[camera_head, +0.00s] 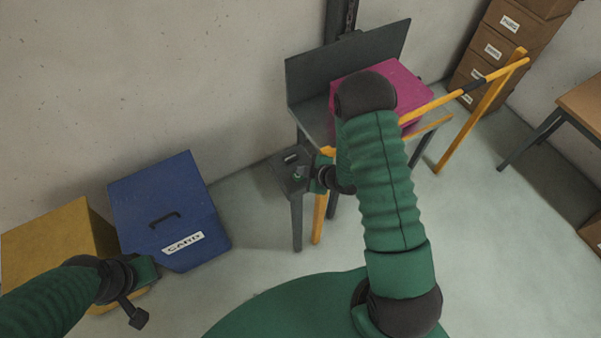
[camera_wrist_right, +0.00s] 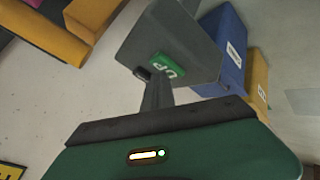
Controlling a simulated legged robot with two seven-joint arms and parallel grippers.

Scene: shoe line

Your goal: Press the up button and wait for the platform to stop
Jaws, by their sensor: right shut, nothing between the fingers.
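The green UP button (camera_wrist_right: 168,67) sits on a grey control box (camera_wrist_right: 190,35), and the control box (camera_head: 288,165) also shows on a post in the head view. My right gripper (camera_head: 304,176) is at the box, shut and empty. In the right wrist view its fingertips (camera_wrist_right: 146,74) are right beside the button; I cannot tell whether they touch it. The grey platform (camera_head: 314,116) with a tall back panel stands behind my right arm and carries a magenta box (camera_head: 405,88), partly hidden by the arm. My left gripper (camera_head: 140,302) hangs low at the left, its jaws unclear.
A blue CARD bin (camera_head: 165,190) and a yellow bin (camera_head: 55,235) stand against the wall at left. A yellow rail (camera_head: 480,115) with a gate bar is right of the platform. Brown cartons (camera_head: 495,48) are stacked behind, and a table (camera_head: 585,108) stands at far right.

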